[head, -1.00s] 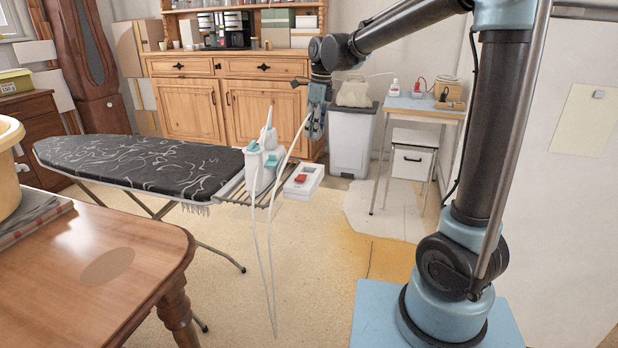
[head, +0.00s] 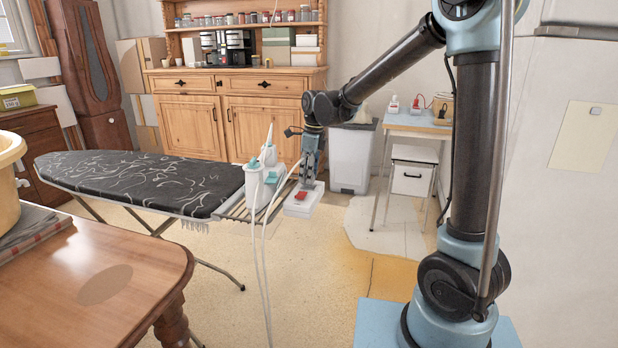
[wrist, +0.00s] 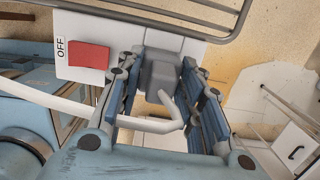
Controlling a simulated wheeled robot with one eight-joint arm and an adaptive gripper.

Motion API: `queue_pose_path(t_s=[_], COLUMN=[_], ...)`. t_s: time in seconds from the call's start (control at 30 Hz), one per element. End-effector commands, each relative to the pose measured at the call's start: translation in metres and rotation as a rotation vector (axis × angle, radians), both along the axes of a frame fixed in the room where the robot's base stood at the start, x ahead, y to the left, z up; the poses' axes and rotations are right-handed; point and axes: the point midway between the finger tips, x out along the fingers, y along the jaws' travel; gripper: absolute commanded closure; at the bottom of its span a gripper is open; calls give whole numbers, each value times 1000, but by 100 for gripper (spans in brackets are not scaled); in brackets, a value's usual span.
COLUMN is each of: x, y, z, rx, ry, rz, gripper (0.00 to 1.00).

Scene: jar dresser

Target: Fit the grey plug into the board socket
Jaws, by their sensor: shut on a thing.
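The grey plug (wrist: 160,72) is between the blue-padded fingers of my gripper (wrist: 160,92) in the wrist view, with its pale cord bending away to the left. My gripper (head: 308,185) is shut on the plug and points down at the white board (head: 297,211) in the head view. The board (wrist: 120,28) carries a red switch (wrist: 88,55) and an OFF label (wrist: 60,48). The plug is over the board, right of the switch. The socket is hidden by the plug and fingers. I cannot tell whether the plug is in the socket.
A wooden table (head: 100,260) stands at front left, a bin (head: 350,158) and small table (head: 410,128) behind. The floor in front is clear.

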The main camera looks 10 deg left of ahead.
Motion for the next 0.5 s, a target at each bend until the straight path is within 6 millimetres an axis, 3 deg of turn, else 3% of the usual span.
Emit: queue_pose_path(t_s=[0.1,0.5], x=[0,0], y=[0,0], z=[-10,-14], rx=[0,0], ry=[0,0], rz=[0,0], gripper=[93,93])
